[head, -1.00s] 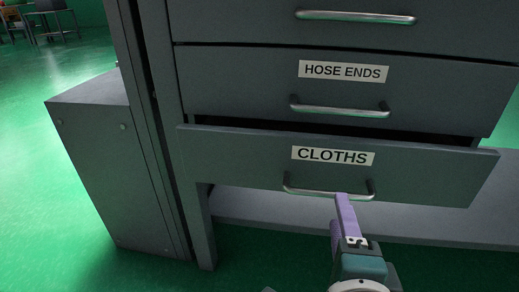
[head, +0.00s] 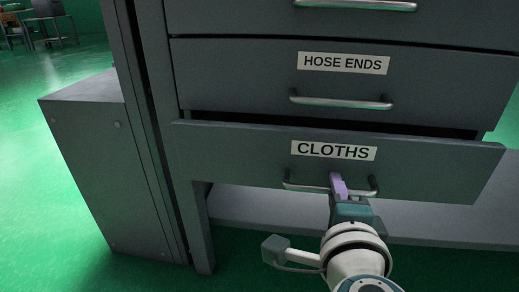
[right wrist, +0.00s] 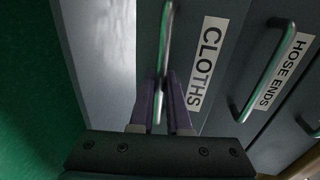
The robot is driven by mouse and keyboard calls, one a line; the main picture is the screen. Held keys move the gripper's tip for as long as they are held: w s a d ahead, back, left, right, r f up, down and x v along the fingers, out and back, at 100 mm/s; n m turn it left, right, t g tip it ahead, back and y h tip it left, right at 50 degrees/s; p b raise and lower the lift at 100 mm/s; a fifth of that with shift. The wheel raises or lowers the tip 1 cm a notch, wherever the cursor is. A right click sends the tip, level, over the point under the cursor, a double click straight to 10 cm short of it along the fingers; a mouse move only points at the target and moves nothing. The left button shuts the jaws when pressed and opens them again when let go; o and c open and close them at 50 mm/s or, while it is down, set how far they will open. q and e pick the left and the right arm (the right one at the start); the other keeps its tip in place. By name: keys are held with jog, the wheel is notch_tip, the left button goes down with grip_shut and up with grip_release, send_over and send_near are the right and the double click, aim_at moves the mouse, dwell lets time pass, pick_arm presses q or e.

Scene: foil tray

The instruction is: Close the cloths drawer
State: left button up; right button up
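The cloths drawer (head: 235,160) is the lowest grey drawer, with a white CLOTHS label. It stands partly out of the cabinet, with a dark gap above its front. Its metal bar handle (head: 305,187) is low on the front; in the right wrist view the handle (right wrist: 167,35) runs upright between the fingers. My right gripper (head: 338,184) is at the right part of this handle. Its lilac fingers (right wrist: 164,100) lie close on both sides of the bar and look shut on it. My left gripper is not in view.
The HOSE ENDS drawer (head: 230,75) above looks shut, with its own handle (head: 340,100). A grey box-like unit (head: 105,170) stands left of the cabinet. A lower shelf (head: 265,210) lies below the drawers. Green floor (head: 40,220) is clear at the left.

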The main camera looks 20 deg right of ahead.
grip_shut()
dwell(0.9)
jog(key=x, duration=0.4)
jog(key=shift+w+d+r, duration=0.1)
jog(key=shift+r, duration=0.25)
